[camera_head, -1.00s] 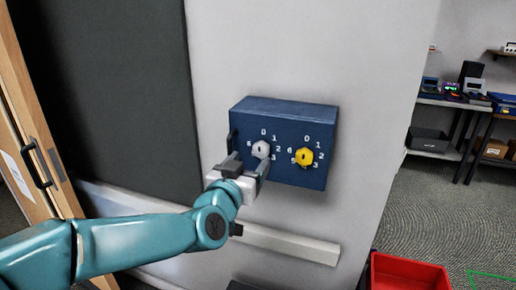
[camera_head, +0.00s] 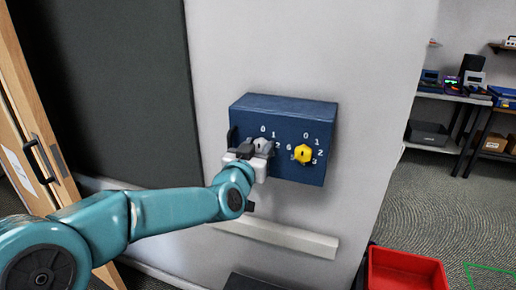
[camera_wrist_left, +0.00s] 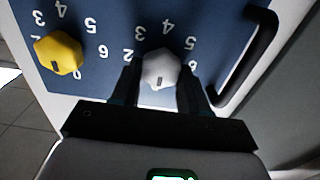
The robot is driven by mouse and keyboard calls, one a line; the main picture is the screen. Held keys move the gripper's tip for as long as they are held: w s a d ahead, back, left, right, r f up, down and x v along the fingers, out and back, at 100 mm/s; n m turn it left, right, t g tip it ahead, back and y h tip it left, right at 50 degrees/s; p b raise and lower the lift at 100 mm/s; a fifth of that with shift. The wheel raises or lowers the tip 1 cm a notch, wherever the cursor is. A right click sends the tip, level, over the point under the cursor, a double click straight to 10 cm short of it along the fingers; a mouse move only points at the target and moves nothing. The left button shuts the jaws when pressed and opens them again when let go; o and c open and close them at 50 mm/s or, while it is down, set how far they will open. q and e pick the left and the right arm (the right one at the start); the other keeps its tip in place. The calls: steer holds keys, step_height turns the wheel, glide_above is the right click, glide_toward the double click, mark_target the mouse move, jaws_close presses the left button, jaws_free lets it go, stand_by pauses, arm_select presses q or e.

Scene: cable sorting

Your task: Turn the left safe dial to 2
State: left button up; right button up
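A blue safe (camera_head: 285,107) on the light wall has two numbered dials. The left dial (camera_head: 262,143) is grey-white and partly covered by my left gripper (camera_head: 257,150) in the head view. The right dial (camera_head: 303,153) is yellow. In the left wrist view my open left gripper (camera_wrist_left: 159,82) has one finger on each side of the grey dial (camera_wrist_left: 159,66); firm contact cannot be made out. The yellow dial (camera_wrist_left: 58,52) is at the left there. My right gripper is out of view.
A dark handle (camera_wrist_left: 250,60) sticks out beside the grey dial in the wrist view. A pale ledge (camera_head: 280,236) runs along the wall below the safe. A red bin (camera_head: 405,268) stands on the floor at lower right.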

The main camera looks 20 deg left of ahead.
arm_select(q)
steer(key=shift+m, duration=0.3)
steer(key=m, duration=0.3)
steer(key=shift+d+m, duration=0.1)
steer(key=shift+m, duration=0.2)
steer(key=m+p, duration=0.1)
steer(key=m, duration=0.3)
steer(key=m+p, duration=0.1)
steer(key=m, duration=0.4)
steer(key=shift+d+f, duration=0.1)
steer(key=shift+m+p, duration=0.35)
steer(key=shift+m, duration=1.85)
steer(key=o, duration=1)
steer(key=shift+o, duration=0.2)
steer(key=shift+w+f, duration=0.1)
steer(key=shift+f, duration=0.05)
